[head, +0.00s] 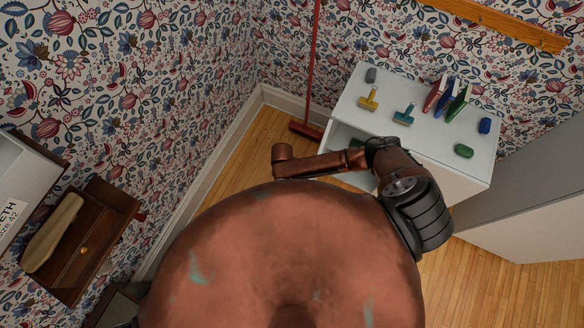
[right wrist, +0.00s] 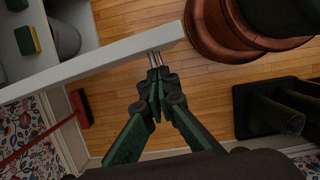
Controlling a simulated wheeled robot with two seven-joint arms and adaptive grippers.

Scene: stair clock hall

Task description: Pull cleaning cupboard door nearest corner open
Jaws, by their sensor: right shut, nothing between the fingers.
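The white cleaning cupboard (head: 437,137) stands against the back wall in the head view. A gap shows at its front on the corner side, partly hidden by my arm. In the right wrist view its door (right wrist: 100,63) is a pale slab standing out from the cupboard, open. Behind it are a green and yellow sponge (right wrist: 27,40) and a grey bucket (right wrist: 64,38). My right gripper (right wrist: 155,68) is shut and empty, its tips close to the door near its free end. I cannot tell whether they touch it. My left gripper is not in view.
A red broom (head: 306,129) leans in the corner beside the cupboard. Brushes, books and sponges lie on the cupboard top. A grey panel (head: 520,185) stands to the right. A wooden wall box (head: 85,245) is at left. Wooden floor (head: 238,158) is clear near the corner.

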